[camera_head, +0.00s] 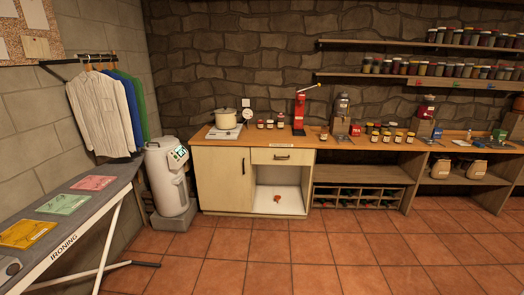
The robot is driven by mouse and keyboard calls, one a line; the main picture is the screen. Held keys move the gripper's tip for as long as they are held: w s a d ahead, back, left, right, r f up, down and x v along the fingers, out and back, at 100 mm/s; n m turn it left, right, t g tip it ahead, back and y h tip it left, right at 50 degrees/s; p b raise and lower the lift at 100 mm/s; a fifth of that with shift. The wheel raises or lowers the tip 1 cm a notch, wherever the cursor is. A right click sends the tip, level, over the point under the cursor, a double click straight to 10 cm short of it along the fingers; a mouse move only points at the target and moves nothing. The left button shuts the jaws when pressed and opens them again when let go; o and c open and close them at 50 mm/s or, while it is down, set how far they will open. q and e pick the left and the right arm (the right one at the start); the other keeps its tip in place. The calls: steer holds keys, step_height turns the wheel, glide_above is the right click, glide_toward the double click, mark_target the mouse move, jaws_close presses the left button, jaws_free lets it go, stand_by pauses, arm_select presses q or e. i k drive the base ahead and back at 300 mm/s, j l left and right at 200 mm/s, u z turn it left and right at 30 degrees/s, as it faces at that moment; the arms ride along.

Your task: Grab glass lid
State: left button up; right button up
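A cream pot (225,121) stands on a small hob (222,133) at the left end of the wooden counter, by the stone wall. A lid with a small dark knob (226,110) seems to sit on the pot. It is too small to tell whether the lid is glass. I make out no other lid in view. Neither of my grippers is in view.
The wooden counter (262,137) holds jars, a red press (299,113) and other machines. Below it are a cabinet (221,176) and an open compartment. An ironing board (65,228) and a white tank (167,178) stand left. The tiled floor before the counter is clear.

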mark_target(225, 110)
steer(key=i+u, duration=0.2)
steer(key=i, duration=0.6)
steer(key=i+l+u, duration=0.25)
steer(key=i, duration=0.6)
steer(key=i+j, duration=0.15)
steer(key=i, duration=0.65)
steer(key=i+z, duration=0.15)
steer(key=i, duration=0.3)
steer(key=i+j+z, duration=0.1)
steer(key=i, duration=0.35)
steer(key=i+j+z, duration=0.15)
steer(key=i, duration=0.25)
